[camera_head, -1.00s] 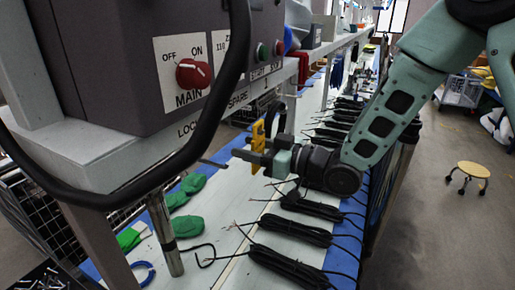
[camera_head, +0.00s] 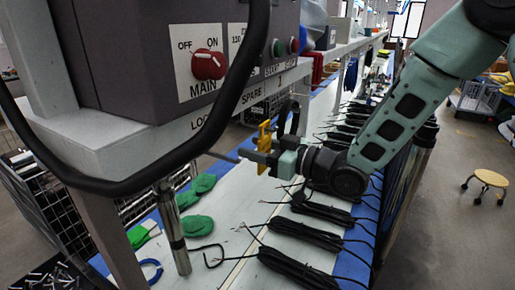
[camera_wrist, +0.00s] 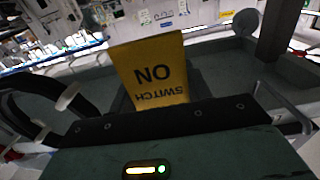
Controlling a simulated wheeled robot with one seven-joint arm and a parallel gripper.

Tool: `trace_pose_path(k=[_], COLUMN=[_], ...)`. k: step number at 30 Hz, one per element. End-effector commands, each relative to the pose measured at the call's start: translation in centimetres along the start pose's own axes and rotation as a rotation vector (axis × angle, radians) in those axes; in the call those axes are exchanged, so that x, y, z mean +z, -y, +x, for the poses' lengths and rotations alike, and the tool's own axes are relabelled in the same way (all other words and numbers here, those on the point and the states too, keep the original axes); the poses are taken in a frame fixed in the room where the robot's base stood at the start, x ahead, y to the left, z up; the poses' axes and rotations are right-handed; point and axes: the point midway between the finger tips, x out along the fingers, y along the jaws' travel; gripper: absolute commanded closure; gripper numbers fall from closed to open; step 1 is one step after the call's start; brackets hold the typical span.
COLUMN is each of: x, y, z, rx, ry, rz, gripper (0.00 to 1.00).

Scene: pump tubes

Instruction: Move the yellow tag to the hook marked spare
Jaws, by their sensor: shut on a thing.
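The yellow tag (camera_head: 264,133) is upright in my gripper (camera_head: 262,156), which is shut on it. In the wrist view the tag (camera_wrist: 152,72) stands before the jaws, its words SWITCH ON upside down. The SPARE label (camera_head: 251,97) is on the pale shelf edge, up and left of the tag; a partly hidden label starting LOC (camera_head: 200,122) is further left. A thin grey rod (camera_head: 222,157) sticks out below the shelf edge, left of my gripper; I cannot tell which label it belongs to. The wrist view shows pale pegs (camera_wrist: 68,96) left of the tag.
A grey switch box (camera_head: 150,55) with a red MAIN knob (camera_head: 208,65) stands on the shelf. A thick black loop (camera_head: 235,85) hangs in front. Bundled black cables (camera_head: 300,230) and green items (camera_head: 198,226) lie on the bench below. A yellow stool (camera_head: 490,178) stands at right.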

Motion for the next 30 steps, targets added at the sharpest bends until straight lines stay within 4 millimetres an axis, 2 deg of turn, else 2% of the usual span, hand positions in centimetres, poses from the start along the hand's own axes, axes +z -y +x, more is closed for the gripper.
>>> trace_pose_path(k=[4,5,7,8,22,26,30], x=[0.0,0.0,0.0,0.0,0.1,0.3,0.4], y=[0.0,0.0,0.0,0.0,0.0,-0.1,-0.2], z=[0.0,0.0,0.0,0.0,-0.5,-2.1,-5.2], rx=[0.0,0.0,0.0,0.0,0.001,0.004,0.005], ry=[0.0,0.0,0.0,0.0,0.0,0.001,0.0], rz=[0.0,0.0,0.0,0.0,-0.001,-0.003,-0.004], gripper=[0.74,0.49,0.29,0.26,0.26,0.26,0.26])
